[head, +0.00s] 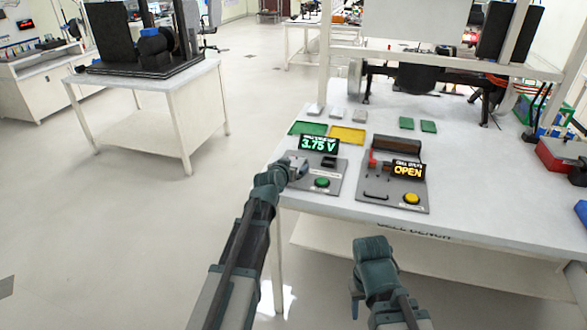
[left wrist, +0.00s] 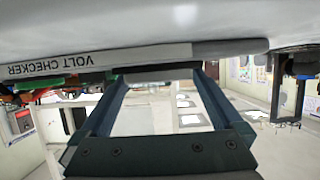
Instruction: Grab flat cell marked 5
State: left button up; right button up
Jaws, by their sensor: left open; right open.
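Flat pale cells lie in a row at the back of the bench: a left one (head: 313,110), a middle one (head: 337,114) and a right one (head: 361,116). Two green flat pieces, one at left (head: 406,123) and one at right (head: 428,126), lie further right. No number is readable on any of them. My left gripper (head: 298,168) is at the left edge of the volt checker (head: 322,182), open. In the left wrist view its fingers (left wrist: 158,88) are spread close to the checker's labelled edge (left wrist: 95,62). My right gripper (head: 356,298) is open, low in front of the bench.
The volt checker's display (head: 319,145) reads 3.75 V. A red box (head: 560,153) stands at the right.

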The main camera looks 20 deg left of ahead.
aim_at(294, 161)
pick_arm(q)
grip_shut()
dwell(0.3)
jog(key=shift+r, duration=0.1)
jog(key=shift+r+p, duration=0.6)
jog(key=shift+p, duration=0.15)
notch_tip(294, 161, up, 3)
jog(key=p, duration=0.3)
jog(key=shift+s+d+f+b, duration=0.2)
jog(key=shift+s+d, duration=0.1)
jog(key=shift+s, duration=0.3)
jog(key=shift+s+d+f+b, duration=0.15)
jog(key=shift+s+d, duration=0.1)
jog(key=shift+s, duration=0.3)
jog(key=s+d+r+p, duration=0.1)
jog(key=s+d, duration=0.6)
jog(key=s, duration=0.4)
jog(key=shift+s+d+r, duration=0.15)
jog(key=shift+s, duration=0.05)
jog(key=shift+r, duration=0.1)
